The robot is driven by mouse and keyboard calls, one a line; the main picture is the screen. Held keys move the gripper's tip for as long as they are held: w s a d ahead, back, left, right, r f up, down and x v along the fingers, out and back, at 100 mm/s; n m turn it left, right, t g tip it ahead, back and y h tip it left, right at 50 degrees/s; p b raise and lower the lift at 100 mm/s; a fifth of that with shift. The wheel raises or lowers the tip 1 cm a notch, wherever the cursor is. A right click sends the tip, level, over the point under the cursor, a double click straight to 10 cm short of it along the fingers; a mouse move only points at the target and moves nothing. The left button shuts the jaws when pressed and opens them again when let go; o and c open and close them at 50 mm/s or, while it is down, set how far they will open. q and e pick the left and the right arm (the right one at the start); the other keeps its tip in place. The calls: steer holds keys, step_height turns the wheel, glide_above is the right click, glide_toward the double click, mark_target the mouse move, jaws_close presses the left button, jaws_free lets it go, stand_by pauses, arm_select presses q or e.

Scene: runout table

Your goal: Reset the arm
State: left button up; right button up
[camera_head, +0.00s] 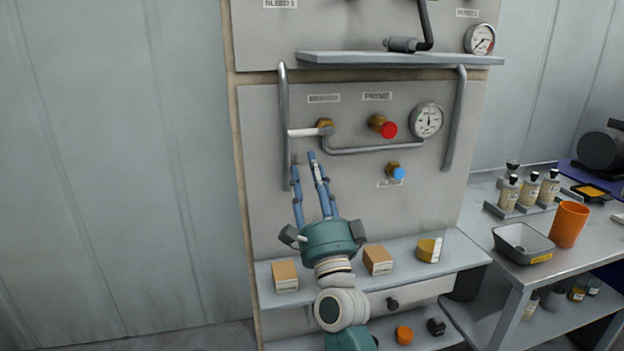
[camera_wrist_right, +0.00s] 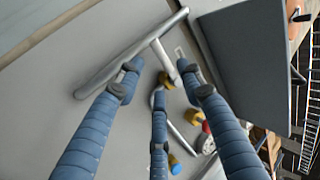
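My right gripper (camera_head: 304,178) reaches up in front of the grey panel (camera_head: 262,215) in the head view, below a white lever handle (camera_head: 303,132). Its blue fingers are spread apart with nothing between them. In the right wrist view the fingers (camera_wrist_right: 158,85) are also apart, with the lever and its brass fitting (camera_wrist_right: 166,80) beyond the tips. I see no contact with the lever. My left gripper is not in view.
The panel carries a red knob (camera_head: 388,129), a blue knob (camera_head: 398,173), a gauge (camera_head: 428,120) and vertical rails (camera_head: 284,110). Small boxes (camera_head: 286,276) stand on the shelf below. A side table at right holds bottles, a black tray (camera_head: 523,243) and an orange cup (camera_head: 568,224).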

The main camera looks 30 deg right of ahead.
steer(key=shift+v, duration=0.8)
